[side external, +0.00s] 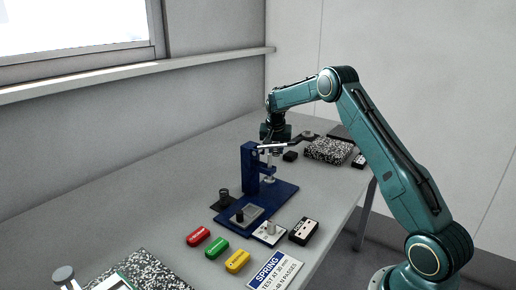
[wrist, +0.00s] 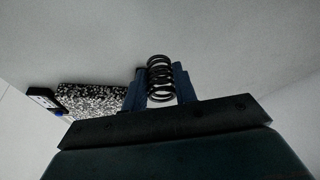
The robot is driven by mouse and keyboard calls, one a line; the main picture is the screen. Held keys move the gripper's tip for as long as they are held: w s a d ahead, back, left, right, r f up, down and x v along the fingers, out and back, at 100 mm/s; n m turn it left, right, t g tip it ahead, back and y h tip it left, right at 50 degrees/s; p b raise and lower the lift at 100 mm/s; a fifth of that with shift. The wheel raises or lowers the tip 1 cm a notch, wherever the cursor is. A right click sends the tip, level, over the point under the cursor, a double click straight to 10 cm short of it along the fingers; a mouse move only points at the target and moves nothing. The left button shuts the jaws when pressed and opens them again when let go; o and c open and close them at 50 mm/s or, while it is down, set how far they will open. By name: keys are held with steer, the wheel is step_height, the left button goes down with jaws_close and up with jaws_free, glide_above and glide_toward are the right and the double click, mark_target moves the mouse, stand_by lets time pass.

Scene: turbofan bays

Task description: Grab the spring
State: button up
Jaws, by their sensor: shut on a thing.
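The spring (wrist: 160,78) is a dark coil, seen in the wrist view between the two blue fingers of my gripper (wrist: 159,88). The fingers are shut on it, one on each side, and its coils show above and between them. In the side view my gripper (side external: 273,138) is above the table, close behind the upright of the blue test stand (side external: 249,165). The spring cannot be made out in that view.
A speckled block (side external: 328,150) lies at the back right, also in the wrist view (wrist: 95,98). Red (side external: 198,235), green (side external: 217,247) and yellow (side external: 238,261) pieces lie near a spring-test sign (side external: 275,271). A labelled black box (side external: 303,231) is right of them.

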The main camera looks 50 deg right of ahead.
mark_target(275, 150)
step_height(275, 150, up, 13)
steer(key=shift+r, duration=0.15)
steer(key=shift+a, duration=0.1)
stand_by(0.7)
